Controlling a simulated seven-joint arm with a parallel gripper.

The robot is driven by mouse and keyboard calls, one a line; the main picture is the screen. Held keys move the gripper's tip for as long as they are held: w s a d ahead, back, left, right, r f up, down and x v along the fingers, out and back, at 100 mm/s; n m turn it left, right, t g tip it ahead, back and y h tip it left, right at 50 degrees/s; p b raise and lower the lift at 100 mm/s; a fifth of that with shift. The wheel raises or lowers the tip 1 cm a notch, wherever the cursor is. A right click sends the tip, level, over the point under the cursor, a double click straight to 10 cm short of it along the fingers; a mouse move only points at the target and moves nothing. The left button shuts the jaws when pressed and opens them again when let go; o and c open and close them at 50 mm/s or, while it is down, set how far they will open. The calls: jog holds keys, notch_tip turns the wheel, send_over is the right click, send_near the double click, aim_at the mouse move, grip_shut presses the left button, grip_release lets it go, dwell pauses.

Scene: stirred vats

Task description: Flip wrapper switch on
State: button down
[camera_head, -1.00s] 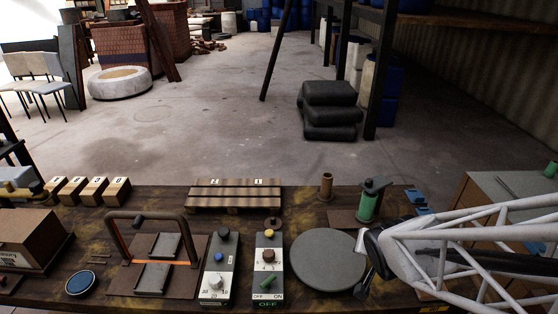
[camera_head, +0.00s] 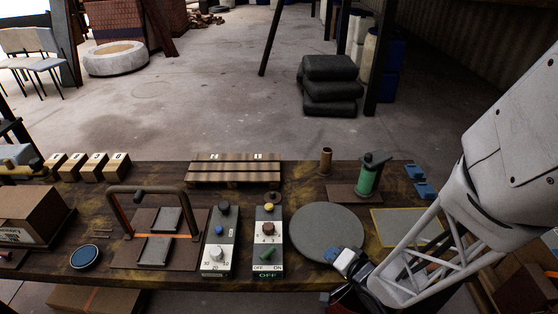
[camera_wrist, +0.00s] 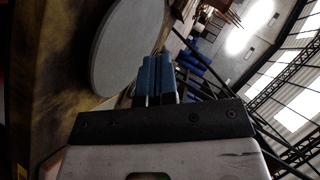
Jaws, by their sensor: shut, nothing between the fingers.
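The wrapper control box (camera_head: 268,243) stands near the front edge of the table. It has a yellow button, a brown knob and a green switch lever (camera_head: 267,254) above the marks OFF and ON. The green sign below the marks reads OFF. The lever lies slanted, and I cannot tell which end is its tip. My gripper (camera_head: 332,254) is right of the box, by the front right rim of the round grey turntable (camera_head: 327,232), apart from the lever. In the wrist view its blue fingers (camera_wrist: 155,79) are shut together and empty, with the turntable (camera_wrist: 122,45) beyond.
A second box (camera_head: 220,243) with a blue button and a dial stands close left of the wrapper box. A green post machine (camera_head: 367,177) stands behind the turntable. A wooden pallet (camera_head: 235,170) lies at the back. A brown arched frame (camera_head: 153,192) stands left.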

aim_at(275, 250)
jog(key=s+a+f+m+y, duration=0.2)
jog(key=s+a+y, duration=0.2)
jog(key=s, duration=0.2)
jog(key=shift+f+m+y, duration=0.25)
jog(key=shift+m+y, duration=0.05)
jog(key=shift+y, duration=0.1)
jog(key=shift+w+a, duration=0.1)
jog(key=shift+a, duration=0.15)
jog(key=shift+x, duration=6.8)
jog(key=shift+w+d+r, duration=0.1)
jog(key=shift+w+d+n+g+y, duration=0.1)
jog(key=shift+w+n+g+y, duration=0.15)
jog(key=shift+n+g+y, duration=0.45)
jog(key=shift+w+n+g+y, duration=0.3)
jog(key=shift+n+g+y, duration=0.2)
jog(key=shift+n+g, duration=0.25)
jog(key=shift+w, duration=0.55)
jog(key=shift+w+d+r, duration=0.45)
jog(key=shift+w+d, duration=0.7)
jog(key=shift+d, duration=0.8)
jog(key=shift+w+d+r, duration=0.45)
jog(key=shift+w+d, duration=0.65)
jog(key=shift+d, duration=0.85)
jog(key=shift+w+d+r, duration=0.45)
jog(key=shift+w+d, duration=0.7)
jog(key=shift+d, duration=0.8)
